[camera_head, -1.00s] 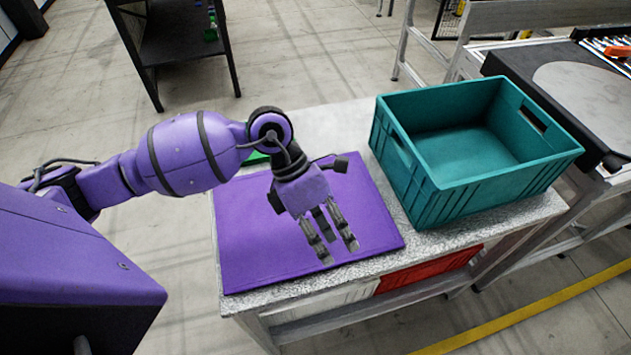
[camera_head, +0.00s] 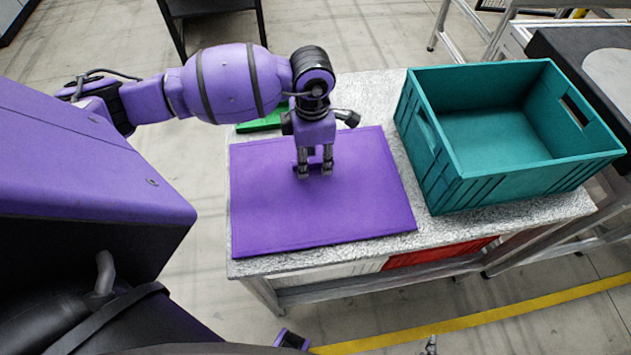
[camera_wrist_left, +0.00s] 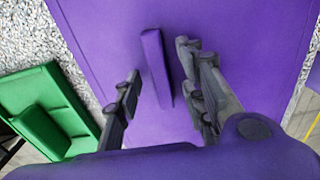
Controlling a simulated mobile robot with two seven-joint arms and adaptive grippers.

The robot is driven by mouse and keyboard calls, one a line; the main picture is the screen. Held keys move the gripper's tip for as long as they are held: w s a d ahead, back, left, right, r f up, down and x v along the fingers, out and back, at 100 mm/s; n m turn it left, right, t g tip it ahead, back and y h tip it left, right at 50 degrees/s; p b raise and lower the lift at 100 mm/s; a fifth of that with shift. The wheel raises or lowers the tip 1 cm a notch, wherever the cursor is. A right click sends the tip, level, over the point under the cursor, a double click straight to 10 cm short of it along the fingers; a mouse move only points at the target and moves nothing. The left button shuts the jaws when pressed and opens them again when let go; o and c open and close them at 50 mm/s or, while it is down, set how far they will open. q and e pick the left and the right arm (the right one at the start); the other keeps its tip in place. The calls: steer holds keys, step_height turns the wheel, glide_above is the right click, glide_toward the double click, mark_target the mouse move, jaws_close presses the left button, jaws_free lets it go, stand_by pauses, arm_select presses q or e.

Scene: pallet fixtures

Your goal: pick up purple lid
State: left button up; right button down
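The purple lid (camera_head: 330,215) lies flat on the speckled table as a wide rectangular panel. In the left wrist view its surface (camera_wrist_left: 100,45) fills most of the picture, and a raised purple bar handle (camera_wrist_left: 157,65) stands on it. My left gripper (camera_head: 315,174) points down over the back middle part of the lid. In the wrist view the left gripper (camera_wrist_left: 160,95) is open, with a finger on each side of the handle and gaps between. How far the fingertips are above the lid is hard to tell. Small parts at the bottom edge of the head view may belong to my right arm.
A teal open crate (camera_head: 440,180) stands on the table just right of the lid. A green lid-like piece with a handle (camera_wrist_left: 40,110) lies beside the purple lid, behind it in the head view. The speckled table top (camera_head: 370,98) is bare at the back.

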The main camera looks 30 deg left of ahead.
arm_select(q)
jaws_close()
stand_by(0.5)
